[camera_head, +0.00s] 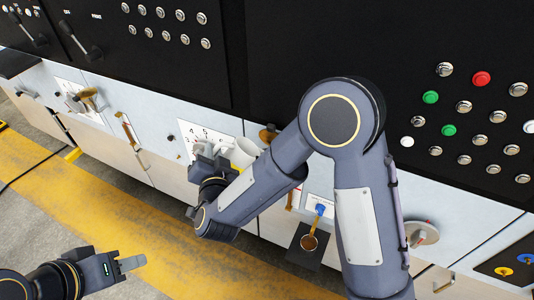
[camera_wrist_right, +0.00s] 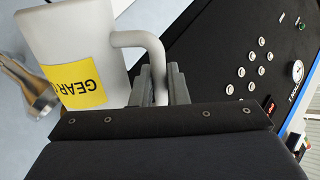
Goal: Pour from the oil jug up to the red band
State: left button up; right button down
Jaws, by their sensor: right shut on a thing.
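My right gripper (camera_head: 212,160) is shut on the handle of a white jug (camera_head: 243,152), in front of the machine's pale front panel. In the right wrist view my right gripper (camera_wrist_right: 163,85) has its fingers around the handle of the jug (camera_wrist_right: 98,30), which has a yellow label reading "GEAR". A brass funnel-like part (camera_wrist_right: 30,88) is beside the jug there, apart from it. No oil stream shows, and the jug's inside is hidden. My right arm covers part of the panel, and I cannot make out the red band. My left gripper (camera_head: 130,264) is low at the left, away from the panel, holding nothing visible.
A dial knob (camera_head: 421,233) is right of my arm. Black button panels (camera_head: 480,60) rise behind. The yellow-striped floor (camera_head: 120,215) is clear.

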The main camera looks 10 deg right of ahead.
jog(key=shift+d+r+m+p, duration=0.35)
jog(key=shift+r+m+p, duration=0.05)
jog(key=shift+r+p, duration=0.3)
dwell(0.9)
jog(key=shift+w+d+r+m+g+y+b, duration=0.1)
jog(key=shift+d+r+m+y+b, duration=0.15)
jog(key=shift+d+r+m, duration=0.25)
jog(key=shift+w+d+r+m+g+y+b, duration=0.1)
jog(key=shift+d+r+m+y+b, duration=0.2)
jog(key=shift+r+m, duration=0.35)
jog(key=shift+w+d+r+m+g+y+b, duration=0.15)
jog(key=shift+d+r+m, duration=0.3)
jog(key=shift+r, duration=0.25)
dwell(3.7)
